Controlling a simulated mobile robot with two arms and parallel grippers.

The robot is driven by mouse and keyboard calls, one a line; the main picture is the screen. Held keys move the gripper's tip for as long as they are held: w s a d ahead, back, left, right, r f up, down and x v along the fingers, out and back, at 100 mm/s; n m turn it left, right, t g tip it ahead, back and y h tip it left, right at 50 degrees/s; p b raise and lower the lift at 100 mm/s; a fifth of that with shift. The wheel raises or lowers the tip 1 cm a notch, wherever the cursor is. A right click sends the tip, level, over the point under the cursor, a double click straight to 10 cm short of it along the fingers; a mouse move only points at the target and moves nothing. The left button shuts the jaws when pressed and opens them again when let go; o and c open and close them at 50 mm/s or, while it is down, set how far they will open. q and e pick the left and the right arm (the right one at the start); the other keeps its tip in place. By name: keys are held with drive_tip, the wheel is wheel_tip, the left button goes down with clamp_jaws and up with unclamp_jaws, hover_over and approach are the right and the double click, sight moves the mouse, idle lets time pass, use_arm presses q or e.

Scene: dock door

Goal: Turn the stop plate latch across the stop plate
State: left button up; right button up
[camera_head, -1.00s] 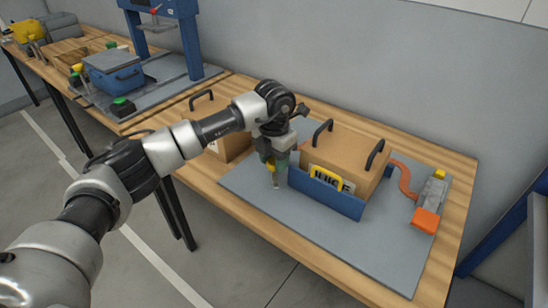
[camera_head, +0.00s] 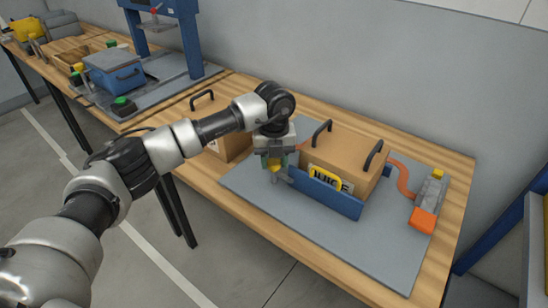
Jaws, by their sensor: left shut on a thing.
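My left gripper (camera_head: 275,163) points down at the left end of a low blue wall (camera_head: 325,191), which looks like the stop plate. It is shut on a small yellow and grey piece (camera_head: 274,168), apparently the stop plate latch, largely hidden between the fingers. A short grey part shows just below the fingertips, by the wall's left end. I cannot tell exactly how far it lies across the wall. A cardboard box (camera_head: 345,158) with two black handles and a JUICE label stands behind the wall. A yellow loop shows in front of the label. My right gripper is not in view.
A grey mat (camera_head: 375,250) lies under the wall and box. An orange and grey clamp-like device (camera_head: 424,220) with an orange hose stands at right. Another cardboard box (camera_head: 230,145) is behind my left arm. The mat's front is clear.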

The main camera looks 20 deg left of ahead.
use_arm(q)
drive_tip(key=shift+n, duration=0.3)
idle(0.4)
drive_tip(key=o, duration=0.7)
drive_tip(key=shift+o, duration=1.1)
drive_tip(key=shift+a, duration=0.1)
drive_tip(key=shift+r, duration=0.15)
